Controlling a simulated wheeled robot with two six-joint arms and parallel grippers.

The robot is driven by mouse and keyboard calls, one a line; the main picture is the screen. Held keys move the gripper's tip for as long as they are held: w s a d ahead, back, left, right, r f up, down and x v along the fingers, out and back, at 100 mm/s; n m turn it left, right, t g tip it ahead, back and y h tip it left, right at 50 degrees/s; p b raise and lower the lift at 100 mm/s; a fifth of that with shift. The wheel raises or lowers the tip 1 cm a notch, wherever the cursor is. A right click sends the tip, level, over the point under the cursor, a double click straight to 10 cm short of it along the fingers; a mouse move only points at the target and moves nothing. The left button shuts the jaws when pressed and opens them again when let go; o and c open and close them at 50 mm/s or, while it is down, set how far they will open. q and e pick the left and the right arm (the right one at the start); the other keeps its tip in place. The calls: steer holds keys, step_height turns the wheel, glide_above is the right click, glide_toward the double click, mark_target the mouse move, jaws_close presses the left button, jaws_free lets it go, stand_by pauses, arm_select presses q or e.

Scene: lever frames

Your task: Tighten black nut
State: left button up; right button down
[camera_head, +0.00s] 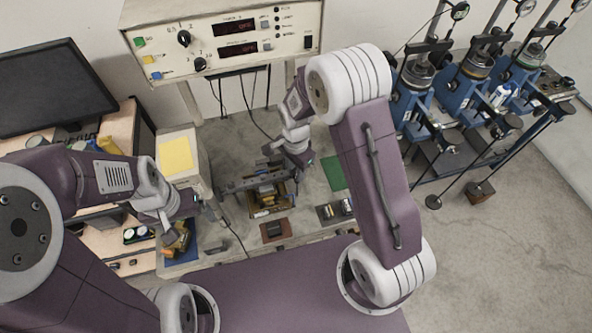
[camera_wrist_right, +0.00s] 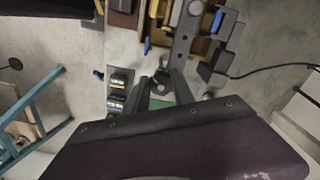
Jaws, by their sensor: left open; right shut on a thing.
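A clamp-like fixture (camera_head: 268,193) with a dark metal bar and yellow-brown parts stands on the bench in the head view. It also shows at the top of the right wrist view (camera_wrist_right: 183,45). My right gripper (camera_head: 274,160) is at the back right end of this fixture. In the right wrist view its fingers close around a small dark piece, the black nut (camera_wrist_right: 162,79), at the end of the bar. The fingers partly hide the nut, and its thread is not visible. My left gripper (camera_head: 203,208) is open and empty, left of the fixture.
A control box (camera_head: 225,40) with displays stands behind the bench. A yellow pad (camera_head: 175,155) and a blue mat (camera_head: 183,245) lie left. A green mat (camera_head: 334,173) and a small tray of cylinders (camera_head: 335,211) lie right of the fixture. Blue presses (camera_head: 470,88) stand at far right.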

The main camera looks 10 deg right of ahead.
steer(key=shift+w+r+m, duration=0.1)
steer(key=shift+w+m, duration=0.05)
steer(key=shift+m, duration=0.85)
steer(key=c, duration=1.1)
jaws_free()
steer(key=shift+o, duration=0.2)
steer(key=shift+r, duration=0.15)
step_height(320, 180, up, 9)
steer(key=b, duration=0.2)
steer(key=shift+b, duration=0.3)
